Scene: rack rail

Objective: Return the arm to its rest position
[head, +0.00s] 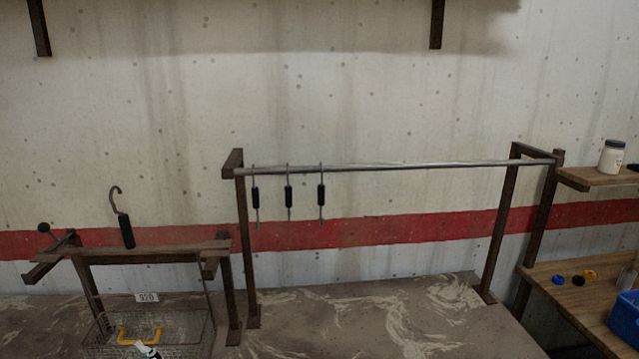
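Neither of my arms nor grippers shows in the head view. A metal rail (420,165) runs across a dark frame at the centre. Three hooks with black grips hang near its left end: a left one (255,196), a middle one (289,197) and a right one (322,195). Another hook with a black grip (127,231) stands upright, hook end up, at the lower wooden stand (150,250) on the left.
A wire basket (95,345) with a yellow-handled item (140,336) sits at lower left. A white jar (612,157) stands on a shelf (600,178) at right. A blue bin (625,318) and small caps are on the wooden bench (572,308). The table under the rail is clear.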

